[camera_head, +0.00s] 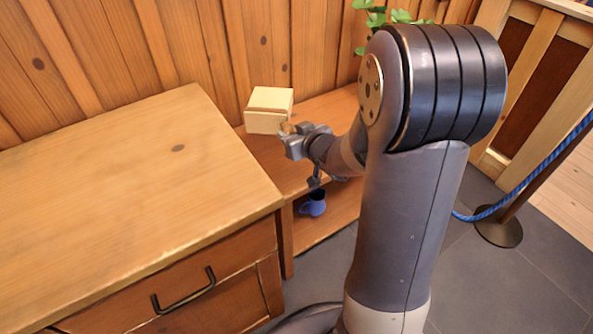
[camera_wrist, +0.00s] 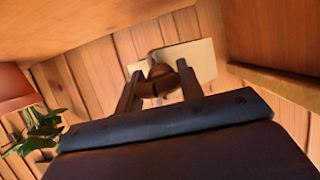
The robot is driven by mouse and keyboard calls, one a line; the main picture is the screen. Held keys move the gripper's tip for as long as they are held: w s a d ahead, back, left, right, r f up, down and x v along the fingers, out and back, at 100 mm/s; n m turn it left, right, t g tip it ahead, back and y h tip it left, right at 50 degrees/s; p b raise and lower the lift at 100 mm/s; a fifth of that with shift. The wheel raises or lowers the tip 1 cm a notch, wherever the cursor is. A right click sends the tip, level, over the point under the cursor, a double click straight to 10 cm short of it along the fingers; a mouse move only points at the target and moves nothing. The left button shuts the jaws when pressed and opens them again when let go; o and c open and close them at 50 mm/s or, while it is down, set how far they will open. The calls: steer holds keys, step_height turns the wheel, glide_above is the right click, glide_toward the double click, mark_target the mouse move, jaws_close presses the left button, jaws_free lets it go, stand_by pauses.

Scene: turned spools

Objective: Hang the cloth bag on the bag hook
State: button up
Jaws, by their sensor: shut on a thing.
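My gripper (camera_head: 294,134) is over the low wooden bench in the head view, just right of a cream, box-shaped thing (camera_head: 268,110). In the wrist view, my gripper (camera_wrist: 160,85) is shut on a small brown, rounded thing (camera_wrist: 161,75). In the head view only a bit of brown shows at the fingertips. A pale flat surface (camera_wrist: 203,60) lies behind the fingers in the wrist view; I cannot tell if it is the cream thing. I cannot make out a cloth bag or a bag hook in either view.
A wooden cabinet (camera_head: 110,170) with a dark handle stands at left. A blue mug (camera_head: 313,203) is on the bench's lower shelf. A green plant (camera_head: 376,18) is at the back; it also shows in the wrist view (camera_wrist: 42,130). A blue rope (camera_head: 530,175) on a post is at right.

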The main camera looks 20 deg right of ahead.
mark_target(293, 170)
steer(key=shift+f+b, duration=2.1)
steer(key=shift+f, duration=2.7)
steer(key=shift+f, duration=0.15)
steer(key=o, duration=1.2)
steer(key=p+v, duration=0.2)
steer(key=v, duration=0.8)
steer(key=shift+s+f, duration=0.2)
steer(key=shift+s, duration=0.35)
